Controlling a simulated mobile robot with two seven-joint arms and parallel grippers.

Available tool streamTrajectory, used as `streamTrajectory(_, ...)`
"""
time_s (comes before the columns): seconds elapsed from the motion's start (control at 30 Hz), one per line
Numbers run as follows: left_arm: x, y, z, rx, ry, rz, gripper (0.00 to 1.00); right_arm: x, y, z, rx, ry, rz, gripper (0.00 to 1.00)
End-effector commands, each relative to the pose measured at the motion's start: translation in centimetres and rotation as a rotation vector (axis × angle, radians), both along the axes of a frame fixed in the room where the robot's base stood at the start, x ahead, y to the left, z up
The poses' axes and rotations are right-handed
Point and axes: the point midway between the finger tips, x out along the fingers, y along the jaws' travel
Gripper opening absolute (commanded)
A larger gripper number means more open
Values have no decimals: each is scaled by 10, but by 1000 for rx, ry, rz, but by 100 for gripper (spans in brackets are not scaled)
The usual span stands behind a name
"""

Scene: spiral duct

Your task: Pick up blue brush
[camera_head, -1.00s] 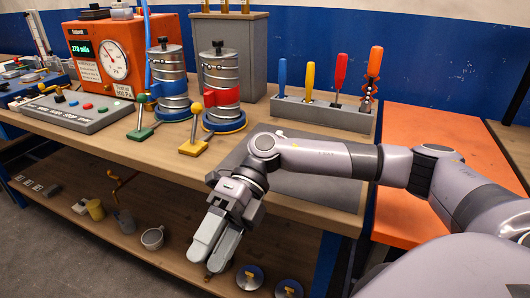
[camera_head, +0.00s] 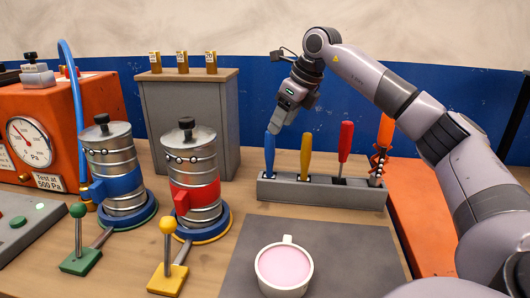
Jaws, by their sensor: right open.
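The blue brush (camera_head: 269,158) stands upright in a grey holder (camera_head: 322,194) at the back of the bench, and only its blue handle shows. Its lower end is hidden in the holder. My right gripper (camera_head: 273,129) points down at the top of the blue handle, with its fingertips at or just above it. I cannot tell whether they touch it. The gripper is open. My left gripper is not in view.
Yellow (camera_head: 306,155), red (camera_head: 345,142) and orange (camera_head: 384,140) handled tools stand in the same holder. A cup with pink contents (camera_head: 285,268) sits on a grey mat (camera_head: 352,262) in front. Two metal canisters (camera_head: 195,175) (camera_head: 115,168) stand left. A grey cabinet (camera_head: 190,118) is behind.

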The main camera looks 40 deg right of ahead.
Motion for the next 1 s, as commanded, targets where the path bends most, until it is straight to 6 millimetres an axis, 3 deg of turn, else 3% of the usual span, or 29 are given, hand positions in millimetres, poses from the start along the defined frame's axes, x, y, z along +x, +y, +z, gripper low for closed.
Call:
streamTrajectory(0.27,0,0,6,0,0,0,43,5,12,-29,9,65,4,56)
streamTrajectory(0.6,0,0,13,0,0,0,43,28,21,-69,10,63,5,56)
streamTrajectory(0.9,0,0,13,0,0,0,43,30,22,-75,10,60,5,56)
streamTrajectory(0.93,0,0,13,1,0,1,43,30,22,-75,10,60,5,52)
streamTrajectory(1.0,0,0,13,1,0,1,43,30,22,-75,10,60,5,30)
